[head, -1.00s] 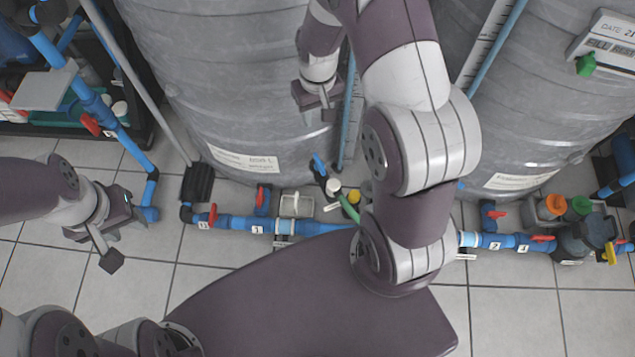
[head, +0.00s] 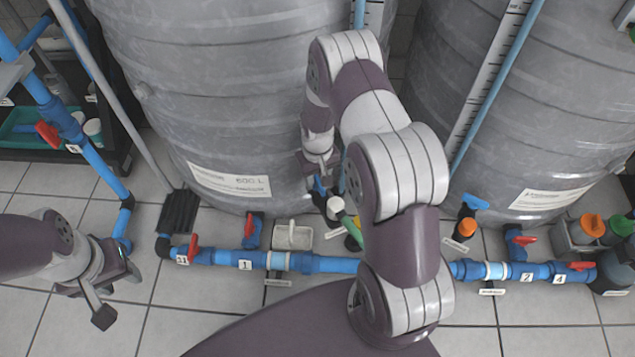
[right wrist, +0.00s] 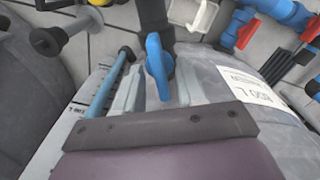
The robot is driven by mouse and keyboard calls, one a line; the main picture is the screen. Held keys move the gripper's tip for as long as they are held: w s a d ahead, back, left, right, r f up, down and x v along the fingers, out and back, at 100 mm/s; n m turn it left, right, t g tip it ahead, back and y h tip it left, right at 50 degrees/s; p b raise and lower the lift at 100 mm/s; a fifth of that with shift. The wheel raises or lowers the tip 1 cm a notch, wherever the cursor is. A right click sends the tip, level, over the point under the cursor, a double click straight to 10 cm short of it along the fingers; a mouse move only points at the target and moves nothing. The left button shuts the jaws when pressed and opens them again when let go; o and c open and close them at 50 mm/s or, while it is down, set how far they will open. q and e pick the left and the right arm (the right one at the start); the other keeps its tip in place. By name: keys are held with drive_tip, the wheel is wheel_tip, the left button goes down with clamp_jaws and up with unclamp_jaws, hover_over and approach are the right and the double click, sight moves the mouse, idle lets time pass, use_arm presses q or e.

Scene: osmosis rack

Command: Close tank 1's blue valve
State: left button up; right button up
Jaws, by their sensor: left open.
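Tank 1 (head: 225,90) is the large grey ribbed tank at left centre in the head view. Its blue valve handle (head: 320,187) sits at the tank's lower front, above a white cap. My right gripper (head: 319,165) is just above this handle. In the right wrist view the blue handle (right wrist: 158,66) points towards my palm and lies between the two grey fingers (right wrist: 157,92), which stand apart. Whether either finger touches it is unclear. My left gripper (head: 117,296) is open and empty over the floor at the left.
A blue floor pipe (head: 225,257) with red-handled valves (head: 193,247) runs before the tanks. A second grey tank (head: 545,90) stands at the right, with another blue handle (head: 475,202) near an orange cap. My right arm hides part of the pipe. The tiled floor at lower left is clear.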

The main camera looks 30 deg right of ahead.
drive_tip(key=shift+f, duration=0.1)
clamp_jaws()
